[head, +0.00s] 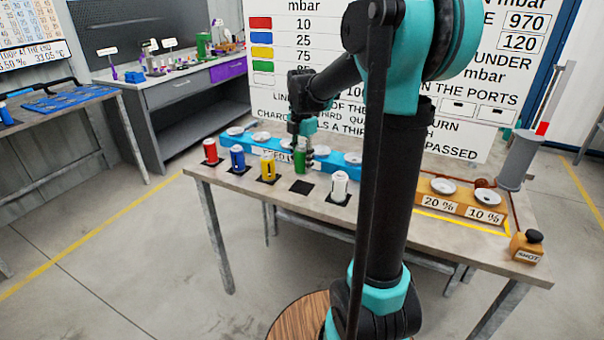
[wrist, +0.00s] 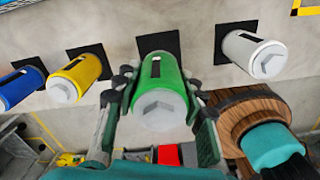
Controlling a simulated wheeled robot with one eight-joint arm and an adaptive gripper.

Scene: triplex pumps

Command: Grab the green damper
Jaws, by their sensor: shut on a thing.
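The green damper (head: 300,158) is a small green cylinder above the table, behind the row of black pads in the head view. In the wrist view the green damper (wrist: 161,85) is large and central, with its pale hexagonal end facing the camera. My gripper (head: 302,138) reaches down onto it from above. In the wrist view my gripper (wrist: 163,95) has a finger on each side of the damper and is shut on it. A bare black pad (head: 302,187) lies just in front of it; the damper appears raised off that pad.
Red (head: 211,152), blue (head: 237,159) and yellow (head: 267,167) dampers stand on pads to the left, a white one (head: 339,187) to the right. A blue rack (head: 345,170) with round ports lies behind.

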